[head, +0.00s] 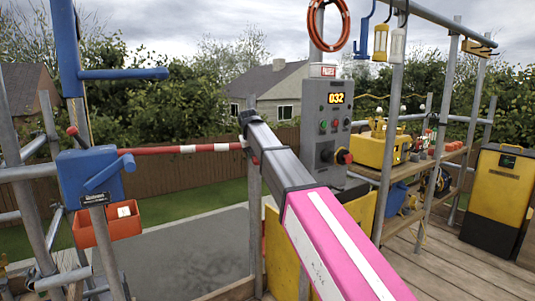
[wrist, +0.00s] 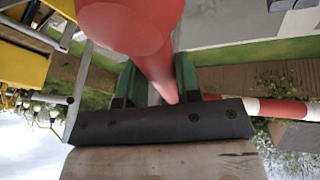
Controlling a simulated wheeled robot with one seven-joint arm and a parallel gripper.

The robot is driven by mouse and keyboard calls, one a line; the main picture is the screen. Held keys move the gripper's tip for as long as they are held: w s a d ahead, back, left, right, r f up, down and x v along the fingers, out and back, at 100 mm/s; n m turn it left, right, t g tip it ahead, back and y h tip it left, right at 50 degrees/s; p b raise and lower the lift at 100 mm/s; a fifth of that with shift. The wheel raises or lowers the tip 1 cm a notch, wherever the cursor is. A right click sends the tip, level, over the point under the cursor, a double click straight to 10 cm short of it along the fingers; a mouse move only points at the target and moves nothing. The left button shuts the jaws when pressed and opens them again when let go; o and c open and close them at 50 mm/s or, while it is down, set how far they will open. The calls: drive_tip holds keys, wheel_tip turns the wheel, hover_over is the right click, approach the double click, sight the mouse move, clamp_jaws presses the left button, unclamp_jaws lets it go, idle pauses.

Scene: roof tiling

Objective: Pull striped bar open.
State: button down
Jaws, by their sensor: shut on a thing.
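The red-and-white striped bar (head: 185,149) runs nearly level in the head view, from a blue box (head: 90,175) on a post at left to near my arm's far end. In the wrist view its striped length (wrist: 275,108) shows at right. My gripper (wrist: 158,80) has green fingers on both sides of a thick red rod (wrist: 130,22), which looks like the bar's handle, and is shut on it. The rod comes close to the wrist camera. In the head view my arm hides most of the gripper and grip; only a bit of red shows there.
A grey control panel (head: 327,130) reading 032 stands right of my arm, by metal posts. A shelf (head: 420,160) with a yellow case (head: 382,148) is farther right, near a yellow-black cabinet (head: 500,190). Grey floor (head: 190,250) beyond the bar is clear.

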drive_tip(key=a+m+g+h, duration=0.1)
drive_tip(key=a+m+h, duration=0.2)
drive_tip(key=a+m, duration=0.5)
drive_tip(key=shift+w+a+g, duration=0.3)
drive_tip(key=shift+w+a, duration=0.1)
drive_tip(key=shift+a, duration=1.55)
drive_tip(key=c, duration=0.8)
unclamp_jaws()
drive_tip(key=shift+r, duration=0.1)
drive_tip(key=v, duration=1)
drive_tip(key=shift+r, duration=0.3)
drive_tip(key=shift+s+a, duration=0.1)
